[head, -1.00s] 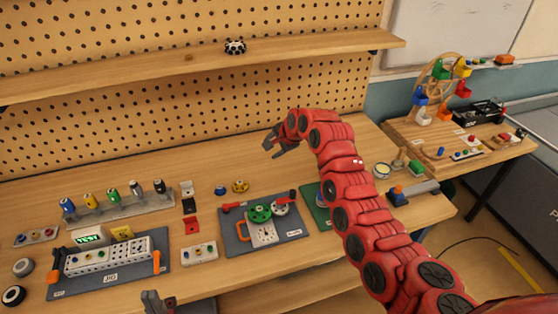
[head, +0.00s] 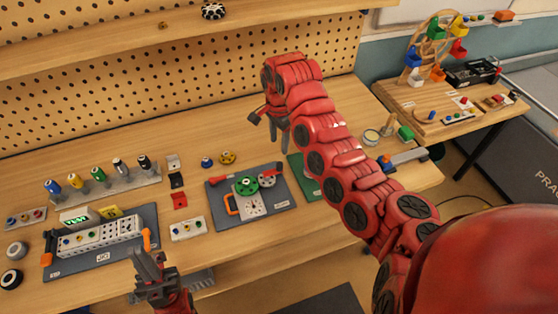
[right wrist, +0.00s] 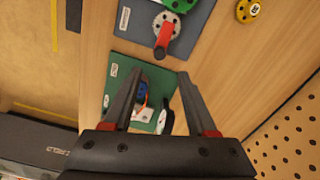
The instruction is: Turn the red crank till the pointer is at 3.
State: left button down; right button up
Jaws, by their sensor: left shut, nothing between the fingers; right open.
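The red crank (head: 272,168) stands at the right end of the grey gear board (head: 280,200), by a grey perforated disc (head: 267,181) beside a green gear (head: 246,186). In the right wrist view the red crank (right wrist: 163,40) shows beyond my fingertips. The white dial plate (head: 252,206) is on the board; its pointer and numbers are too small to read. My right gripper (head: 265,128) is open, empty and above the table behind the crank; its fingers also show in the right wrist view (right wrist: 157,82). My left gripper (head: 147,264) is shut and empty near the table's front edge.
A green board (head: 303,178) lies right of the gear board, partly hidden by my right arm. A grey jig board (head: 70,265) with a white block is at left. A red part (head: 218,182) and orange handle (head: 231,205) are on the gear board's left.

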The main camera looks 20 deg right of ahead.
aim_at(279, 164)
notch_tip(279, 164, down, 10)
jog(key=shift+s+r+b, duration=0.1)
jog(key=shift+b, duration=0.3)
grip_shut()
